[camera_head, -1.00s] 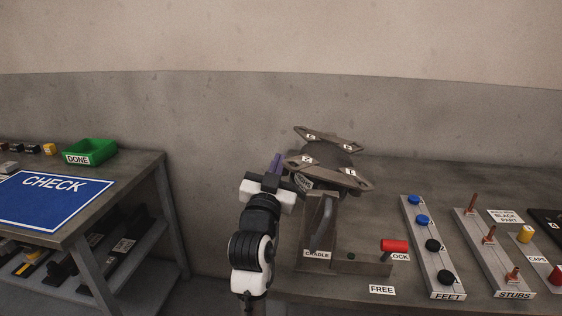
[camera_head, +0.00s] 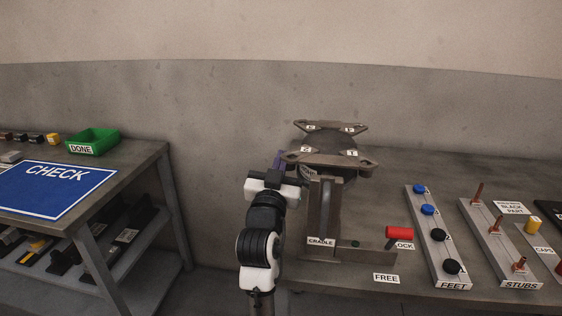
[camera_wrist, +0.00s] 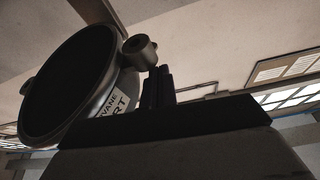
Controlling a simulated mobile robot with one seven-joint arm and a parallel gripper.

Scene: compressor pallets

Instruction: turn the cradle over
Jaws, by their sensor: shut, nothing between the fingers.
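The cradle (camera_head: 325,215) is a grey stand on the bench with a CRADLE label. It carries a round dark compressor with a flat plate (camera_head: 330,160) on top, whose corners bear small number tags. The plate looks about level. A red-handled lever (camera_head: 399,233) sits by the LOCK label, right of the cradle.
A FREE label (camera_head: 386,278) lies at the bench front. To the right are the FEET rail (camera_head: 437,245) with blue and black feet and the STUBS rail (camera_head: 500,245). A separate table at left holds the blue CHECK mat (camera_head: 55,190) and green DONE bin (camera_head: 93,141).

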